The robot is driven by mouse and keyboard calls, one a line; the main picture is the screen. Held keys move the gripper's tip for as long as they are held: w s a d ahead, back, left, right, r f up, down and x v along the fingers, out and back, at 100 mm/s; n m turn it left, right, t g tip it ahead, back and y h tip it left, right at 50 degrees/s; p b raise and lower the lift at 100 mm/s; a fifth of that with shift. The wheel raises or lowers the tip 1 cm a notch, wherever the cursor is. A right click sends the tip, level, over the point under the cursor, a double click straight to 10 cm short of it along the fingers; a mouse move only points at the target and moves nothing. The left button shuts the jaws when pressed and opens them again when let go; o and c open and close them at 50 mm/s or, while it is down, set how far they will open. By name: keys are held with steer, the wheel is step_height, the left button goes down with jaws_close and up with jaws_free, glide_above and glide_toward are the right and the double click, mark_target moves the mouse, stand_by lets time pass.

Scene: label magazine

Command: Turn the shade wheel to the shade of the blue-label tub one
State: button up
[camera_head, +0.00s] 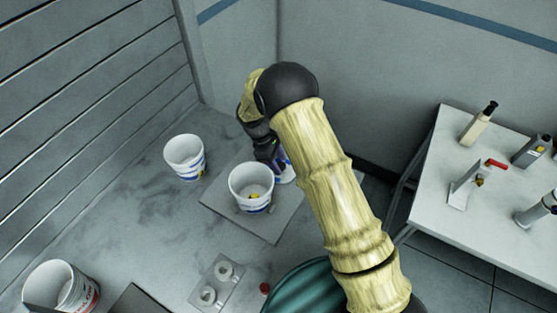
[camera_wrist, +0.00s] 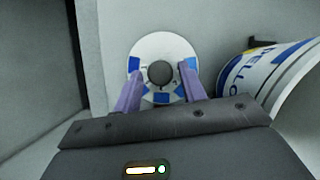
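The shade wheel (camera_wrist: 150,50) is a white disc with blue patches around its rim and a dark grey round hub (camera_wrist: 160,73). It faces me in the wrist view. My gripper (camera_wrist: 160,72) has its two purple fingers apart, one on each side of the hub. The tips overlap the disc, with a visible gap to the hub. A white tub with a blue label (camera_wrist: 270,68) stands at the right of the wrist view. In the head view, a blue-label tub (camera_head: 251,199) stands beside my gripper (camera_head: 274,165), which hides most of the wheel.
The tub stands on a grey slab (camera_head: 274,232). Another white tub with blue on it (camera_head: 184,151) stands behind left. A red-label tub (camera_head: 68,285) is at lower left. A plate with two round pieces (camera_head: 222,283) lies in front. A white side table (camera_head: 440,180) holds bottles at right.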

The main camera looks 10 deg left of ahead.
steer(key=c, duration=0.7)
steer(key=shift+w+m, duration=0.1)
steer(key=shift+m, duration=0.4)
steer(key=shift+w+m+g+b, duration=0.1)
steer(key=shift+m+g+b, duration=0.2)
steer(key=shift+b, duration=0.05)
steer(key=m+g+b, duration=0.1)
steer(key=m, duration=0.2)
steer(key=shift+y, duration=0.4)
steer(key=m, duration=0.2)
steer(key=m+g+y, duration=0.1)
steer(key=m, duration=0.2)
steer(key=shift+w+d+y+b, duration=0.15)
steer(key=shift+y+b, duration=0.15)
steer(key=shift+b, duration=0.1)
steer(key=shift+r, duration=0.1)
steer(key=o, duration=1)
